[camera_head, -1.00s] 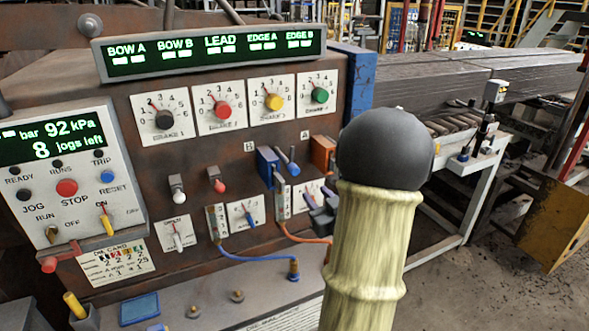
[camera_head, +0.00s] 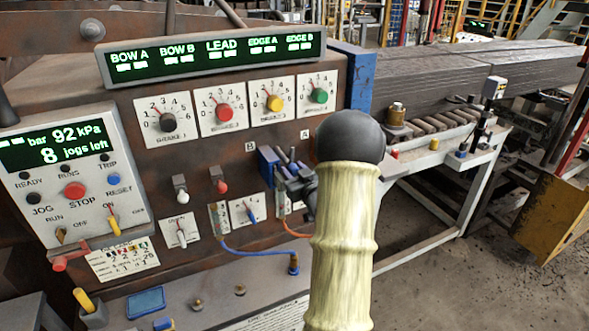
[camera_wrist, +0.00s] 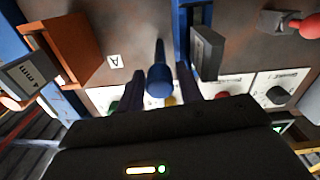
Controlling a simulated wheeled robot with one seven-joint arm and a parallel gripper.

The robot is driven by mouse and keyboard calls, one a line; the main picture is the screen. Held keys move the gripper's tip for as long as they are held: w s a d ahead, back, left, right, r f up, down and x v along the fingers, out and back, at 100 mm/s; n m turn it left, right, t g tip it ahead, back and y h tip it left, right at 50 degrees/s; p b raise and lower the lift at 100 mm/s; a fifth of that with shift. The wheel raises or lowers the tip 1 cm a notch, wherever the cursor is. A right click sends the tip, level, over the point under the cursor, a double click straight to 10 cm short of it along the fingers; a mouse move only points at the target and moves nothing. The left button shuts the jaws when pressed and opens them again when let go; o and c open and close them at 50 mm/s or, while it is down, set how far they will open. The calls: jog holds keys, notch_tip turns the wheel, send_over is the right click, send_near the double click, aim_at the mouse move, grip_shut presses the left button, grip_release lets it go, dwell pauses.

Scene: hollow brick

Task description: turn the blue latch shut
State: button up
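The blue latch (camera_wrist: 160,78) shows in the wrist view as a round-ended blue handle sticking out from the brown panel. My gripper (camera_wrist: 160,88) is open, with one dark finger on each side of the handle. The right finger is very close to it; I cannot tell whether they touch. In the head view my gripper (camera_head: 288,160) is at the panel beside the blue box (camera_head: 267,166) and hides most of the latch.
An orange box (camera_wrist: 68,48) stands to the left in the wrist view, near the A label. A grey block (camera_wrist: 207,52) is close on the right. White and red toggles (camera_head: 181,190), dials and a blue cable (camera_head: 260,253) are on the panel in the head view.

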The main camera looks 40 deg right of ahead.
jog(key=shift+c, duration=0.3)
jog(key=c, duration=0.7)
jog(key=shift+o, duration=0.2)
